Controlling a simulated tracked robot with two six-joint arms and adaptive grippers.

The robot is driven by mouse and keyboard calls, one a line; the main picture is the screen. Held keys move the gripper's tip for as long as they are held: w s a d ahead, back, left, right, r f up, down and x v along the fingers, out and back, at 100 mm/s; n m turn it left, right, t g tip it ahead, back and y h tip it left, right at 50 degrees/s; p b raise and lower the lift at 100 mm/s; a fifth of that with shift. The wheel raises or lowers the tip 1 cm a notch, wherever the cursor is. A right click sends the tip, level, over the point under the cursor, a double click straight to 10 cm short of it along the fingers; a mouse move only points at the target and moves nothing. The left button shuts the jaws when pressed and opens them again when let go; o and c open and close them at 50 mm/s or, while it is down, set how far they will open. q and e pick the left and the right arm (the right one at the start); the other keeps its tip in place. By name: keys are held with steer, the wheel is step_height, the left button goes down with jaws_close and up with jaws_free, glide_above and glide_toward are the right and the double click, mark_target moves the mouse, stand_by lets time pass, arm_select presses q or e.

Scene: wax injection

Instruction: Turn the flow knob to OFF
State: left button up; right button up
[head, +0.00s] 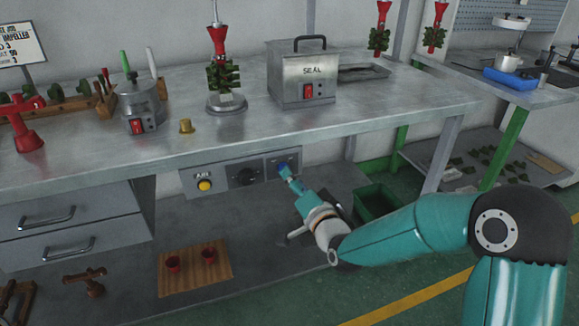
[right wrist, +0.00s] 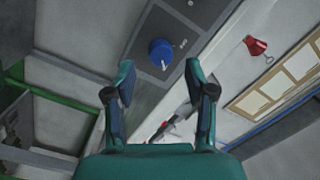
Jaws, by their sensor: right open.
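A round blue knob (right wrist: 160,52) with a pale pointer mark sits on the dark right section of the control panel (head: 226,177) under the bench edge. Small pale label marks beside it are too small to read. In the head view the blue knob (head: 283,167) is partly covered by my right gripper (head: 289,177). In the right wrist view my right gripper (right wrist: 160,75) is open and empty, its fingertips pointing at the knob, one to each side and apart from it. My left gripper is out of view.
A black dial (head: 243,177) and a yellow button (head: 205,185) sit left on the same panel. The SEAL box (head: 303,85) stands on the bench above. A green bin (head: 378,205) is on the floor to the right.

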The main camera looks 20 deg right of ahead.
steer(key=shift+w+a+p, duration=0.2)
steer(key=shift+w+p, duration=0.25)
steer(key=shift+w, duration=1.1)
jaws_close()
